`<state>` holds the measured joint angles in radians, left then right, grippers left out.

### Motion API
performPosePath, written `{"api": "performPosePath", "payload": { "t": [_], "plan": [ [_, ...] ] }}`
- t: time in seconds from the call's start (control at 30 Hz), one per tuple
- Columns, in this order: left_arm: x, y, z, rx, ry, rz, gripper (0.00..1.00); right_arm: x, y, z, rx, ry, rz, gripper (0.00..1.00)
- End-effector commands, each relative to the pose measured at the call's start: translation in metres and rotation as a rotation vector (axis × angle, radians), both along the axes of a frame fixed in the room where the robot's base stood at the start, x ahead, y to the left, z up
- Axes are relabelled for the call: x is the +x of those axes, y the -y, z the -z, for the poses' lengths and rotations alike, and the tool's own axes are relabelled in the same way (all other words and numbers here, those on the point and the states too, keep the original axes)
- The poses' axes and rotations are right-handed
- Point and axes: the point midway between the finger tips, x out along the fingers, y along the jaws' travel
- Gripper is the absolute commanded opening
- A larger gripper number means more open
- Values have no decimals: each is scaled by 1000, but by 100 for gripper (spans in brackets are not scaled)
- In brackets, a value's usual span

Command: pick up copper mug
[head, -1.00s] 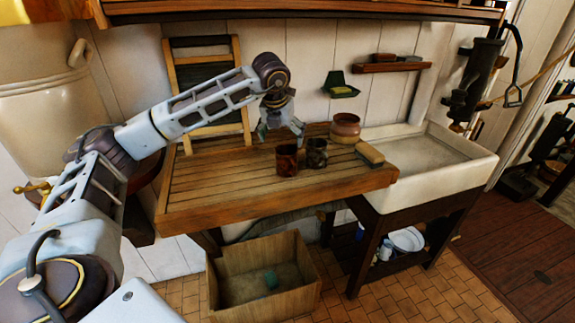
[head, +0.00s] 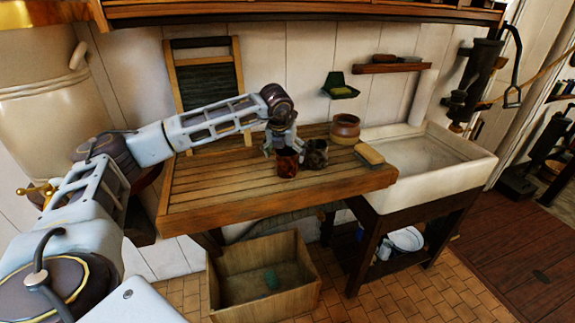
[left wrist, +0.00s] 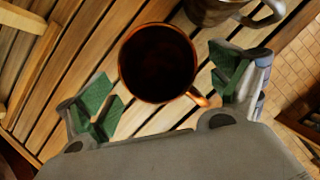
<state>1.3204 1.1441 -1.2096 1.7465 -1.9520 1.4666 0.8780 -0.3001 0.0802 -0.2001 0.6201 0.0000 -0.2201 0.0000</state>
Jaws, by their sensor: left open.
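The copper mug (head: 287,163) stands upright on the slatted wooden draining board (head: 215,202). In the left wrist view the copper mug (left wrist: 159,62) is seen from above, with a dark inside, a copper rim and its handle at the lower right. My left gripper (head: 283,149) is open above and at the mug. In the left wrist view its green-padded fingers (left wrist: 165,92) stand on either side of the mug, apart from it on the left and close to the handle on the right. My right gripper is not in view.
A dark metal mug (head: 316,154) stands close to the right of the copper mug; its handle shows in the wrist view. The board's left part is clear.

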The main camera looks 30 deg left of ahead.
Motion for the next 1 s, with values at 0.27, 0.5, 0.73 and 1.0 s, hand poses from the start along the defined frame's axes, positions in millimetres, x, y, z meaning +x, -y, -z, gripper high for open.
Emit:
{"api": "performPosePath", "payload": {
  "t": [0.27, 0.5, 0.73, 1.0],
  "plan": [
    [3, -1, 8, 0, 0, 0, 93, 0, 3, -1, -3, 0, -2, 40],
    [3, -1, 8, 0, 0, 0, 93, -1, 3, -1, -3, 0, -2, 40],
    [8, -3, 20, 1, -1, 0, 93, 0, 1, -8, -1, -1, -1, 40],
    [20, -6, 46, 0, -2, 0, 93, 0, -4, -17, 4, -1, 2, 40]
  ]
}}
